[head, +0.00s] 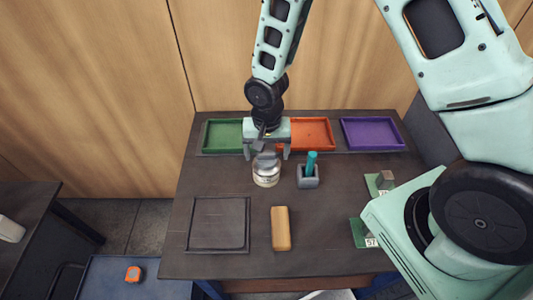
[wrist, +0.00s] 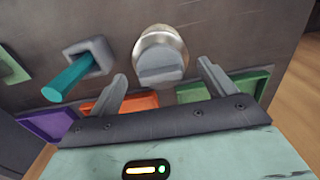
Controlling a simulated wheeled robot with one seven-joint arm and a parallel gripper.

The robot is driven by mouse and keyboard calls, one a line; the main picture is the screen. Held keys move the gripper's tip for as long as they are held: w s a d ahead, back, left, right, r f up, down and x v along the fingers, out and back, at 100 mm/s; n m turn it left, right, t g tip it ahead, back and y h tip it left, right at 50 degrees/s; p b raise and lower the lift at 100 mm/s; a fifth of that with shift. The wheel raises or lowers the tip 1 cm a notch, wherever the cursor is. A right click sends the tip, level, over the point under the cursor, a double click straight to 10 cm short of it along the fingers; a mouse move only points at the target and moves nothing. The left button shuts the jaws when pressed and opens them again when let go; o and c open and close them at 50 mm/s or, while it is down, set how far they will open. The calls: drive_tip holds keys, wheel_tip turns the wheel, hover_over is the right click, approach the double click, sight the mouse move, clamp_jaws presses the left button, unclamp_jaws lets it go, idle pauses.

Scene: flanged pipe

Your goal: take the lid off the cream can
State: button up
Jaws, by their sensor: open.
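The cream can (head: 266,179) stands upright on the dark table, near the back middle. Its grey lid (head: 266,161) sits on top. In the wrist view the lid (wrist: 160,68) shows a raised grey bar, with the can's pale rim (wrist: 157,34) around it. My gripper (head: 267,153) is open and empty above the can, pointing down. In the wrist view the fingertips of my gripper (wrist: 162,72) lie to either side of the lid, with a gap on both sides. I cannot tell how far above the lid they are.
A grey holder (head: 308,180) with a teal-handled thing (head: 311,160) stands close right of the can. Green (head: 222,136), orange (head: 312,133) and purple (head: 372,133) trays line the back. A square dark tray (head: 218,247) and a tan block (head: 281,228) lie in front.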

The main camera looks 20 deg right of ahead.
drive_tip(key=shift+f, duration=0.55)
drive_tip(key=c, duration=1.1)
drive_tip(key=shift+o, duration=0.2)
